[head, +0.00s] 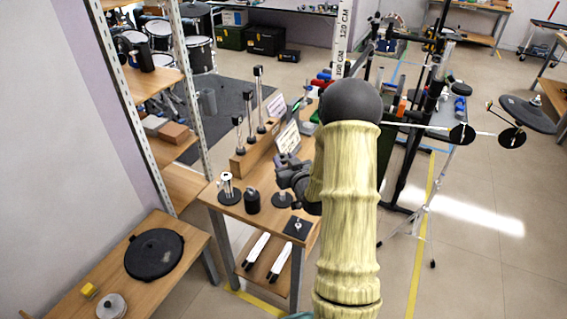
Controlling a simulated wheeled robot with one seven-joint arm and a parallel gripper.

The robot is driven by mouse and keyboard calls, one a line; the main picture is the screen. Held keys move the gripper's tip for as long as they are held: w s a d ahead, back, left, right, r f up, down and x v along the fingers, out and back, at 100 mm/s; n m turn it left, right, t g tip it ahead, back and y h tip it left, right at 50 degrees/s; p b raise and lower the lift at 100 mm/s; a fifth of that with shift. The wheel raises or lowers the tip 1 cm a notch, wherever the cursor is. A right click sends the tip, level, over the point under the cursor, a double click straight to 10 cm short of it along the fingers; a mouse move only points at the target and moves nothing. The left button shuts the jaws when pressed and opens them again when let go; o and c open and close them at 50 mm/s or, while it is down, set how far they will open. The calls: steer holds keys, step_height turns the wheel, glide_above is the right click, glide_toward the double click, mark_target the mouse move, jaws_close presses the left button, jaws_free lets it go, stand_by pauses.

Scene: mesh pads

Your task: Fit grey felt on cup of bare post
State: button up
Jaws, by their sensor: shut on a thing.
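My gripper (284,170) is dark and hangs over the wooden table (262,214), fingers to the left. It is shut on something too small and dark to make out. I cannot pick out the grey felt for certain. Several slim posts stand at the table's back left, among them a tall one (259,92) and a shorter one (238,132), both with dark tops. A short metal stand with a pale top (227,185) is on a round black base at the front left. I cannot tell which post is bare. My sleeved arm hides the table's right side.
A black jar-like object (252,201), a round dark base (282,201) and a black square plate (296,227) stand near the front of the table. Behind is a wooden block (243,163). A lower table at left holds a black round lid (154,254).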

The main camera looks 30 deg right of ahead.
step_height(320, 180, down, 7)
steer(key=b, duration=0.6)
steer(key=shift+b, duration=0.35)
steer(key=shift+w, duration=0.1)
steer(key=shift+r, duration=0.1)
stand_by(0.4)
steer(key=o, duration=1)
steer(key=shift+o, duration=0.2)
